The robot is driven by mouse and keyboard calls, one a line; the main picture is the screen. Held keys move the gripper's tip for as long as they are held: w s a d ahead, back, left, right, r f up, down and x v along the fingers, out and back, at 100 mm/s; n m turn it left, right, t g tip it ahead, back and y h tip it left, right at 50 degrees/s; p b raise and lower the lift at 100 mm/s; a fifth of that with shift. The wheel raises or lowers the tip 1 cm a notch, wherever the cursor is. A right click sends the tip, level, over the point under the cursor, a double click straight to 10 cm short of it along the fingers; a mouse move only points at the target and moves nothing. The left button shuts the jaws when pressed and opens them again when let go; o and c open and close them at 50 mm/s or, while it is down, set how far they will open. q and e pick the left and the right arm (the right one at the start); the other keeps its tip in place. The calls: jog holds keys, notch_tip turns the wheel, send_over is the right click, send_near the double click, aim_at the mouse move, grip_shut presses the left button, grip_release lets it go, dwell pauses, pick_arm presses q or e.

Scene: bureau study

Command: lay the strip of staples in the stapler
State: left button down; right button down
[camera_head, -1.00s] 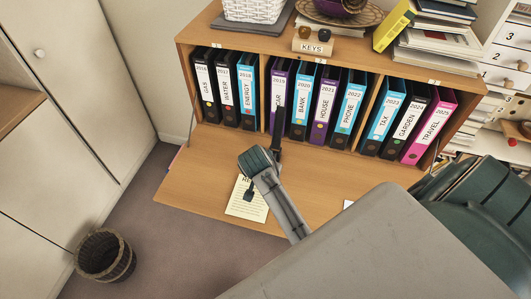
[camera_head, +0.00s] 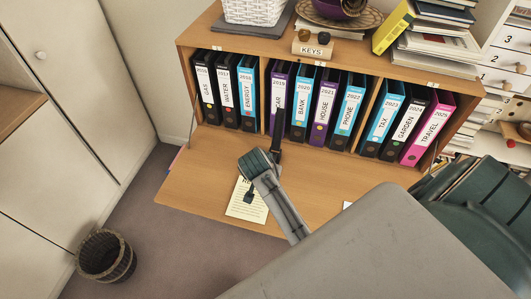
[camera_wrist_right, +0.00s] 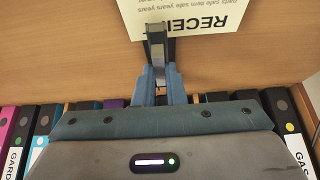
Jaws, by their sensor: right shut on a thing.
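My right gripper (camera_wrist_right: 158,68) is shut on a narrow, silver-grey piece (camera_wrist_right: 156,40) that looks like the strip of staples, with dark edges beside it. It is seen over the edge of a printed paper sheet (camera_wrist_right: 197,18). In the head view my right arm comes in from the lower right, and its small dark end (camera_head: 249,191) shows over the same sheet (camera_head: 240,207); the held piece is too small to make out there. I cannot make out a stapler in either view. My left gripper is not in view.
The wooden flap (camera_head: 200,178) of the bureau is mostly bare. Upright binders (camera_head: 298,105) line the shelf behind it. A box marked KEYS (camera_head: 313,48) and books (camera_head: 440,40) are on top. A waste basket (camera_head: 105,256) stands on the floor at left.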

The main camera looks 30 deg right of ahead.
jog(key=shift+p, duration=0.5)
jog(key=shift+f, duration=0.6)
dwell(0.8)
jog(key=shift+s+f, duration=0.1)
jog(key=shift+f, duration=0.25)
dwell(0.8)
jog(key=c, duration=1.5)
grip_release()
jog(key=o, duration=0.5)
jog(key=shift+o, duration=0.2)
jog(key=shift+r, duration=0.1)
